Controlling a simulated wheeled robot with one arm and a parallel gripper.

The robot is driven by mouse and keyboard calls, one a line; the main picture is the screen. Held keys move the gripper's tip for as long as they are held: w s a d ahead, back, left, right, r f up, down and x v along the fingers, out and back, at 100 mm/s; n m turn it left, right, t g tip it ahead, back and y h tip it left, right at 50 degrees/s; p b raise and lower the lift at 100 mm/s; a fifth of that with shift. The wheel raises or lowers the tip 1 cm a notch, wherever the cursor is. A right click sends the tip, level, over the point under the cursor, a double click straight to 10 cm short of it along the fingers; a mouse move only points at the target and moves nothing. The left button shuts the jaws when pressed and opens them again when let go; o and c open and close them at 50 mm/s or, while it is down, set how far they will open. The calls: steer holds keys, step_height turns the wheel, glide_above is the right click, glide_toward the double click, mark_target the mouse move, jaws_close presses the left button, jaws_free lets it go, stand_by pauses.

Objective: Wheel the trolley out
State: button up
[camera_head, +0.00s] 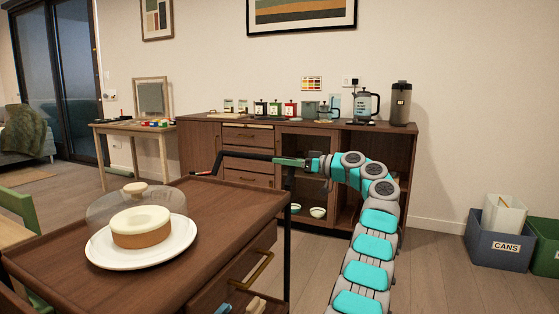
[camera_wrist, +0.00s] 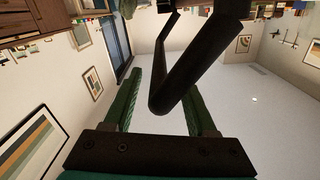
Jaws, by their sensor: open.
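The trolley (camera_head: 190,206) stands at the lower left in the head view, with a brown wooden top and a black handle (camera_head: 247,154) at its far end. A cake (camera_head: 140,233) on a white plate (camera_head: 177,251) sits on it, with a clear dome behind. My gripper (camera_head: 283,161) is at the right part of the handle. In the wrist view the black handle (camera_wrist: 190,75) crosses between my gripper's green fingers (camera_wrist: 163,82), which are apart. I cannot tell whether they touch it.
A wooden sideboard (camera_head: 240,134) with jars and a kettle (camera_head: 365,104) stands behind the handle along the wall. A small desk (camera_head: 125,127) is further left. A blue cans bin (camera_head: 490,246) and a green bin (camera_head: 545,243) stand at the right. Floor (camera_head: 440,265) before them is clear.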

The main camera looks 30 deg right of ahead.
steer(key=shift+x, duration=0.9)
jaws_close()
steer(key=shift+f, duration=0.1)
stand_by(0.7)
